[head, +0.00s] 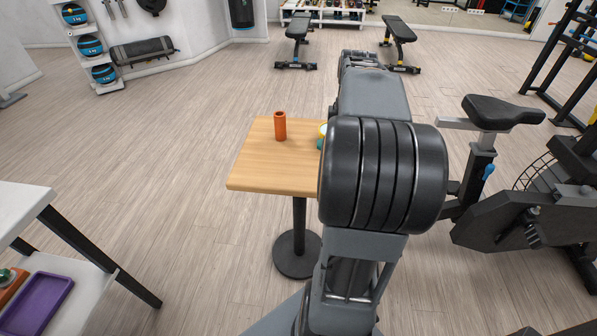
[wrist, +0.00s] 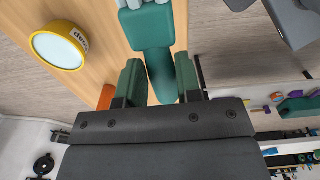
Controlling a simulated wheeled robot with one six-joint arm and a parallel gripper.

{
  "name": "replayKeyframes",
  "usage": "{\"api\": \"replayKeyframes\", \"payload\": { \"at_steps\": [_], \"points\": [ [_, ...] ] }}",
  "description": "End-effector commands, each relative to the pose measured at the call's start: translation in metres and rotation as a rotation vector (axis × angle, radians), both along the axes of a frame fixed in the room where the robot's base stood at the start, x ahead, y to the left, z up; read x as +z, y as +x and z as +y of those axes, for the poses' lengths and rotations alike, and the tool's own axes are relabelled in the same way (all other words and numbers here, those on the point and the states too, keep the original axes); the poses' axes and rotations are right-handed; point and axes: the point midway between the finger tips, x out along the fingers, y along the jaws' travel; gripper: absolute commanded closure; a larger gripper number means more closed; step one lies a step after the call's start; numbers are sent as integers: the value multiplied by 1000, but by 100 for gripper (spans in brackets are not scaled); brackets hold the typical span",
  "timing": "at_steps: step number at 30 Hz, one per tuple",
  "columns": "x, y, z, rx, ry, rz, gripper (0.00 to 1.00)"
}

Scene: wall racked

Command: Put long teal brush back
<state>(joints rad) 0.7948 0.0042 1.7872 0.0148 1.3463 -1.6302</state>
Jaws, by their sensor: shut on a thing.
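The long teal brush (wrist: 152,27) shows in the wrist view, with a wide teal block, pale bristles at the top edge and a handle running down between my fingers. My gripper (wrist: 160,82) is shut on its handle. In the head view my own arm hides the gripper and most of the brush. A small teal patch (head: 320,144) shows at the arm's left edge over the table, but I cannot tell whether it is brush or finger. I cannot tell whether the brush touches the tabletop.
A wooden pedestal table (head: 262,172) carries an orange cylinder (head: 280,126) and a yellow-rimmed round thing (wrist: 57,46). A white bench with a purple tray (head: 37,303) stands at left. An exercise bike (head: 490,150) stands at right. Open floor lies left of the table.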

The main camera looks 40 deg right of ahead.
Motion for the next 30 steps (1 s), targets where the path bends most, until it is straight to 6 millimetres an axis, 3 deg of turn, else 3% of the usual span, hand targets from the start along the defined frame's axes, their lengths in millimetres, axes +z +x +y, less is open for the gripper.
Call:
{"api": "replayKeyframes", "payload": {
  "at_steps": [14, 17, 26, 30],
  "points": [
    [-3, 5, 2, 1, -8, 14, 100],
    [-10, 17, 10, 4, -6, 15, 100],
    [-44, 79, 51, 4, -6, 15, 100],
    [-68, 94, 61, 1, -6, 15, 100]
  ]
}}
